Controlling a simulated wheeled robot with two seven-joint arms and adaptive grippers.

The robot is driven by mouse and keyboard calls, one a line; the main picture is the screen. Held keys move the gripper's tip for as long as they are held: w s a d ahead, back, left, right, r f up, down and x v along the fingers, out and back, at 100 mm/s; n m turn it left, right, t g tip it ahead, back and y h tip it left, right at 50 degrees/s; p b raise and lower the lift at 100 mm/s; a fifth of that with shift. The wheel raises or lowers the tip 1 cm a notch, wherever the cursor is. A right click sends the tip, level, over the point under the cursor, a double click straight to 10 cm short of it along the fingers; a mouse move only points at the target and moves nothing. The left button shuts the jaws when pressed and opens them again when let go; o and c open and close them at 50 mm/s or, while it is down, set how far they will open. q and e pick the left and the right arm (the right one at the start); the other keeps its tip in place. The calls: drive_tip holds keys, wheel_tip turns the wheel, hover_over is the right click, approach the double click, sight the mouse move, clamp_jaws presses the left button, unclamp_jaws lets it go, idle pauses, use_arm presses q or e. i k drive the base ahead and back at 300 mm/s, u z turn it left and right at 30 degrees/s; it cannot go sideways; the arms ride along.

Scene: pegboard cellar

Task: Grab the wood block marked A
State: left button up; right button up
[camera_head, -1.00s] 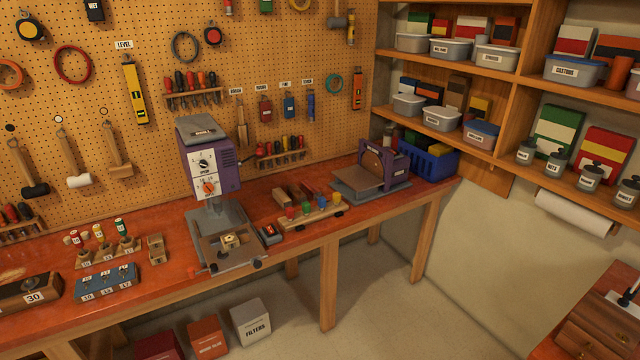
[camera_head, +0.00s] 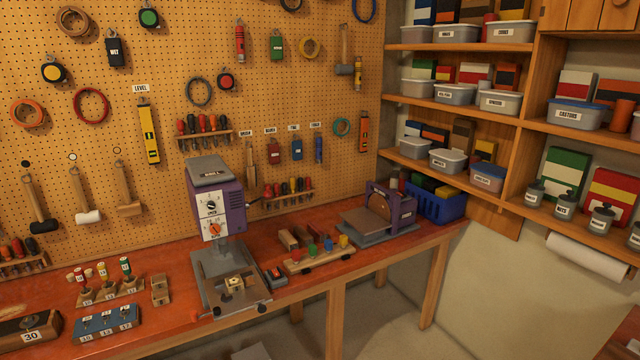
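No block with a readable letter A shows in the head view. A small wooden block (camera_head: 160,291) stands on the red bench top, left of the drill press; I cannot read any mark on it. Another small wooden piece (camera_head: 235,284) sits on the base of the purple drill press (camera_head: 217,206), also with no readable letter. Neither of my grippers is in view.
The red workbench (camera_head: 180,322) runs along the pegboard wall. It holds a blue numbered block (camera_head: 107,323), a rack of coloured bits (camera_head: 113,290), a strip of coloured pegs (camera_head: 318,258), a sander (camera_head: 381,215) and a blue crate (camera_head: 437,207). Shelves (camera_head: 455,101) stand right.

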sight(234, 284)
drive_tip(key=u, duration=1.85)
drive_tip(key=i, duration=2.4)
drive_tip(key=z, duration=2.6)
